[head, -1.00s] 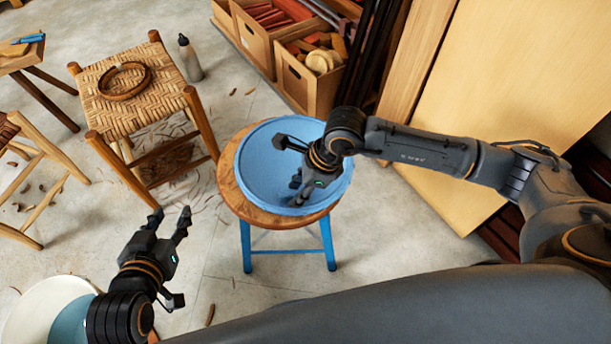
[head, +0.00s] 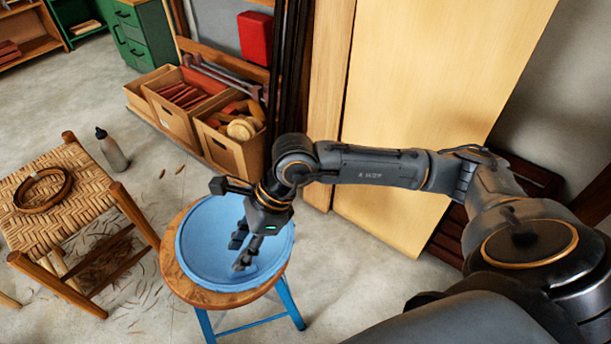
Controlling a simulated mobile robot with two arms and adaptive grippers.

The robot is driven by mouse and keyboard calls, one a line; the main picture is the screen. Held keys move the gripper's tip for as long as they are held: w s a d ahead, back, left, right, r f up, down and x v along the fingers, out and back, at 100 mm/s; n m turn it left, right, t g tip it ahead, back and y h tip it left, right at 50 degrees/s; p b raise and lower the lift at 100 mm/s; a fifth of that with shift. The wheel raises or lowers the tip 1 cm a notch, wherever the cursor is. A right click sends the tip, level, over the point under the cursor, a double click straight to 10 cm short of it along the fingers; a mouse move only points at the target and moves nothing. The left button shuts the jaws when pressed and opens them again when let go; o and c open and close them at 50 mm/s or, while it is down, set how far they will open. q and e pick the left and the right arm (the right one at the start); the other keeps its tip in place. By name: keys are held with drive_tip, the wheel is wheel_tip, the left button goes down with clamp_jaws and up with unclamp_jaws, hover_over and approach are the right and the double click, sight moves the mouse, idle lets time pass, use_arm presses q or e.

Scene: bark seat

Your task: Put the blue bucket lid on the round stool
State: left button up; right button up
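The blue bucket lid (head: 207,250) is a wide, shallow blue disc with a raised rim. It lies flat on the round stool (head: 181,281), which has a wooden seat and blue legs. A crescent of wood shows around the lid, mostly at the left and front. My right gripper (head: 239,254) points down over the right part of the lid. Its two fingers look apart, with nothing between them. Whether the fingertips touch the lid is hard to tell. My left gripper is out of view.
A woven-seat stool (head: 82,189) with a bark ring (head: 43,204) on it stands at the left. A bottle (head: 112,152) is on the floor behind it. Wooden crates (head: 229,150) stand behind the round stool. Tall pale boards (head: 440,95) lean at the right.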

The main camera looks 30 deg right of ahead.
drive_tip(key=s+a+r+m+y, duration=0.2)
drive_tip(key=s+a+r+y, duration=0.2)
drive_tip(key=a+r+y, duration=0.55)
drive_tip(key=w+r+m+t+y, duration=0.45)
drive_tip(key=r+m+t, duration=0.55)
drive_tip(key=r+m, duration=0.4)
drive_tip(key=w+d+f+m+t+h, duration=0.2)
drive_tip(key=w+d+m+t+h, duration=0.3)
drive_tip(key=m, duration=0.4)
drive_tip(key=w+d+f+m+t+h, duration=0.2)
drive_tip(key=d+m+t+h, duration=0.3)
drive_tip(key=m+h, duration=0.25)
drive_tip(key=d+f+m+g+h, duration=0.5)
drive_tip(key=d+f+m+h, duration=0.3)
drive_tip(key=f+m, duration=0.4)
drive_tip(key=s+d+f+m+g, duration=0.2)
drive_tip(key=s+f+m+g, duration=0.2)
drive_tip(key=s+f+g, duration=0.7)
drive_tip(key=s+f, duration=0.7)
drive_tip(key=shift+s+f+y, duration=0.15)
drive_tip(key=shift+s+y, duration=0.1)
drive_tip(key=shift+y, duration=0.1)
